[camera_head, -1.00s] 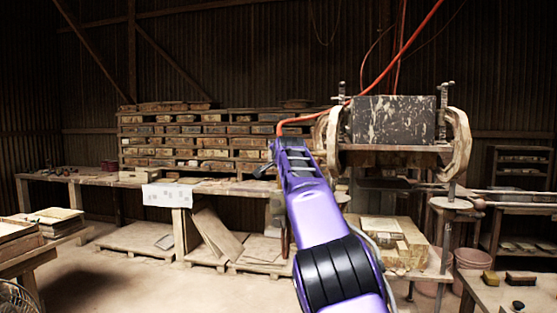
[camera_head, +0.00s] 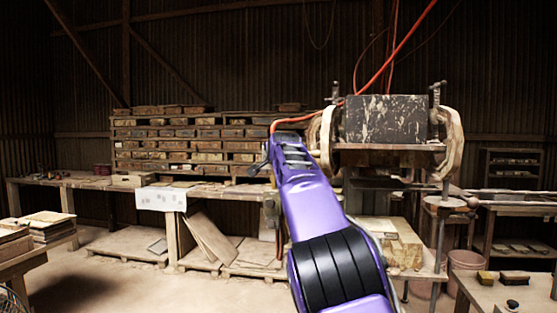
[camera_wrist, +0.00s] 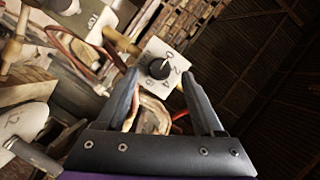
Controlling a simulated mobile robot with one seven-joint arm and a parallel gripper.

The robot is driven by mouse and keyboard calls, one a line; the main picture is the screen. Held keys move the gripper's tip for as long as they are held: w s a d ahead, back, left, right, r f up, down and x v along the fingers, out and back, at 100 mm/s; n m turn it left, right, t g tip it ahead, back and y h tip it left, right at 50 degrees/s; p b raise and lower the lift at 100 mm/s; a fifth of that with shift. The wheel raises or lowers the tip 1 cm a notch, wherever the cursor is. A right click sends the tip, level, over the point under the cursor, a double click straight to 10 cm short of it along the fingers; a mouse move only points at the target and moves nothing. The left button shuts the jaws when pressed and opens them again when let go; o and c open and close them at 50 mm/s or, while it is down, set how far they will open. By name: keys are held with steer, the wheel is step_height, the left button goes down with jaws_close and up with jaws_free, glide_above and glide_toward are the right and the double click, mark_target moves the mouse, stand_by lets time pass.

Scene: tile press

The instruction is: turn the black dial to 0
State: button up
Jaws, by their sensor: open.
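The black dial (camera_wrist: 158,69) sits on a white square plate with numerals around it in the wrist view. A 0 shows at its upper right, and a 2 and other numerals follow round the right and lower sides. A small light mark shows near the knob's upper right edge, but it is too small to read its setting surely. My gripper (camera_wrist: 161,74) is open, its two dark fingers spread to either side of the dial in the picture. I see no contact, and the gap in depth is unclear. I cannot make out the dial in the head view.
A press with a dark speckled block (camera_head: 386,119) stands right of my purple arm, with a red hose running above it. A long workbench (camera_head: 105,183) and stacked shelves (camera_head: 190,145) line the back.

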steer(key=b+v, duration=0.4)
steer(key=v, duration=1.1)
steer(key=shift+s, duration=0.1)
